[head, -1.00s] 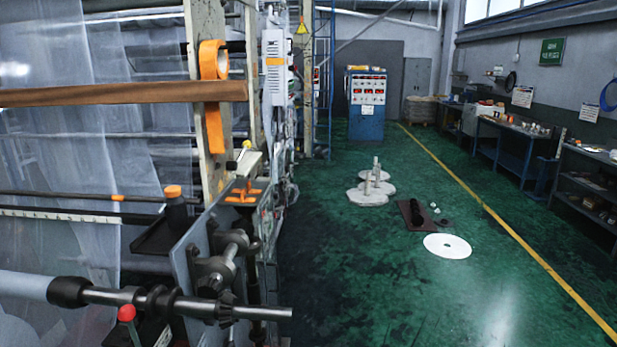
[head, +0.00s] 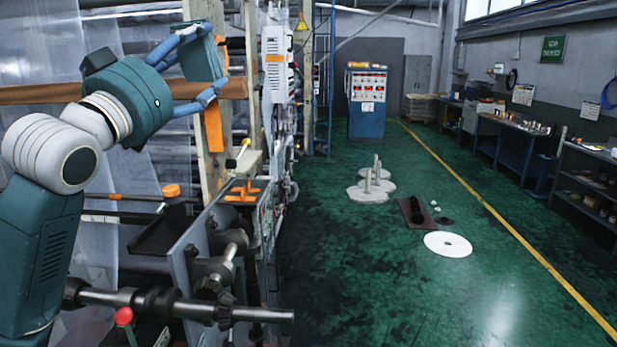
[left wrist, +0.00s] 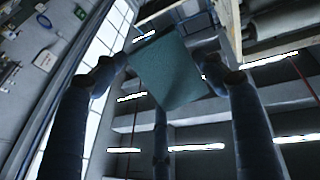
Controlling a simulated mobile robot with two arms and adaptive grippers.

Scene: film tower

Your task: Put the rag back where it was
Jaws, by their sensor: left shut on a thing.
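The rag (head: 203,60) looks like a dark teal, flat, squarish piece in the head view. It is held up in front of the post at upper left. My left gripper (head: 209,56) is shut on it, with blue fingers above and below. In the left wrist view the rag (left wrist: 168,75) sits between the fingertips of my left gripper (left wrist: 165,68) and spreads out flat. The fingers hide its gripped edges. My right gripper is in neither view.
A brown rail (head: 32,94) runs behind my left gripper. An orange strip (head: 213,130) hangs on the post, partly hidden. Below are a dark tray (head: 160,238) and a metal shaft (head: 262,314). Green floor (head: 340,270) lies open to the right.

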